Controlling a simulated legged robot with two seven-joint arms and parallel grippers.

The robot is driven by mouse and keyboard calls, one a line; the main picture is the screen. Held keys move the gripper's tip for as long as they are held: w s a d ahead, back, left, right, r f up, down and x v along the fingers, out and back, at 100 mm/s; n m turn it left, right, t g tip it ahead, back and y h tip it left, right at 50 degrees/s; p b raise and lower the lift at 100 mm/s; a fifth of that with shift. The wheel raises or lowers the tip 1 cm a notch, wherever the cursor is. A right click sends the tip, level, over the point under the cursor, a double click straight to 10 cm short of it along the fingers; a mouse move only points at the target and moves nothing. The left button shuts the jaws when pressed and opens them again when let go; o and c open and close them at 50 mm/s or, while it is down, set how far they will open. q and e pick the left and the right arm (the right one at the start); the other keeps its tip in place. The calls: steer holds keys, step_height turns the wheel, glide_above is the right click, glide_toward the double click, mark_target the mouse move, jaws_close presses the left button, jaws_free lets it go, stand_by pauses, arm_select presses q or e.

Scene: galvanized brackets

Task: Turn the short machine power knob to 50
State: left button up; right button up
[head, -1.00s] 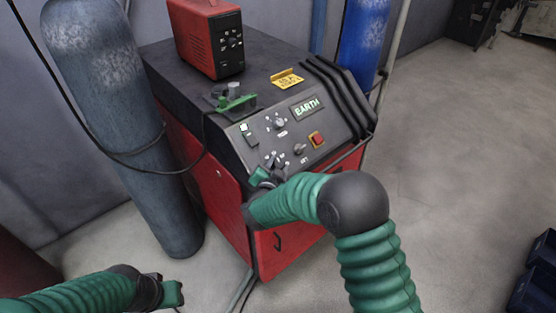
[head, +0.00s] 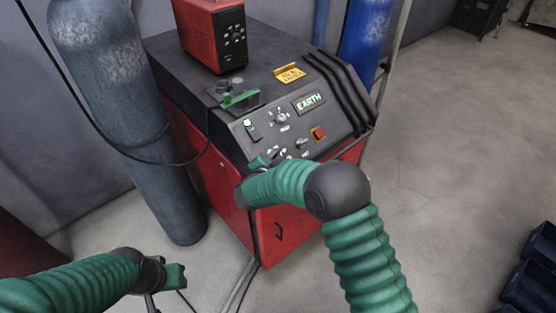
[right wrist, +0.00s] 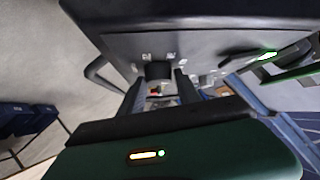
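The red and black machine (head: 219,189) has a dark sloped front panel with an "EARTH" label and several knobs. An upper knob (head: 281,118) and a smaller knob (head: 302,142) are in plain view. My right gripper (head: 265,160) is at the panel's lower left and partly hides the dial there. In the right wrist view, a short black knob (right wrist: 158,71) stands between the two spread fingers of my right gripper (right wrist: 158,92). Contact cannot be told. My left gripper (head: 176,276) is low at the left, away from the machine; its finger gap is unclear.
A red box (head: 212,36) and a green clamp-like part (head: 240,98) sit on the machine. A grey gas cylinder (head: 150,130) stands left, a blue one (head: 367,38) behind. Dark crates (head: 535,265) are at lower right.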

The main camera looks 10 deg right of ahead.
steer(key=o, duration=0.3)
steer(key=shift+o, duration=0.2)
steer(key=v, duration=1.6)
steer(key=shift+s+a+b, duration=0.2)
steer(key=shift+s+b, duration=0.15)
